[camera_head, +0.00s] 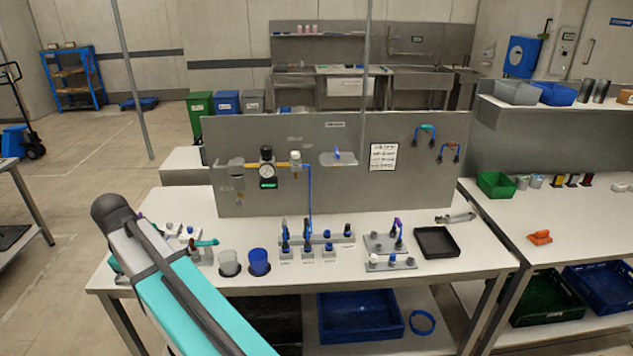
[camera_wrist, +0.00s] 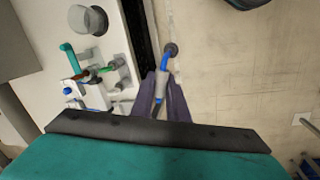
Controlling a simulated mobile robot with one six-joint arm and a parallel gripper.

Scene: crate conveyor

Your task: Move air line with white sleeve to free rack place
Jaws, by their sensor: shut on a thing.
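In the wrist view my gripper (camera_wrist: 163,103) is shut on the air line with the white sleeve (camera_wrist: 160,84). Its blue tube and a dark round end fitting stick out past the fingertips, over the floor beside the bench edge. In the head view my arm reaches in at the lower left and hides the gripper and the held line. The grey rack (camera_head: 318,240) stands at the middle of the bench. Upright blue-and-dark lines stand at its left and middle; its right part shows low blue knobs. The rack places are too small to read for certain.
A grey cup (camera_head: 229,262) and a blue cup (camera_head: 259,262) stand left of the rack. A fitting block with a teal hose (camera_head: 206,243) is further left. A second grey block (camera_head: 390,262) and a black tray (camera_head: 437,242) are to the right. A panel (camera_head: 345,185) rises behind.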

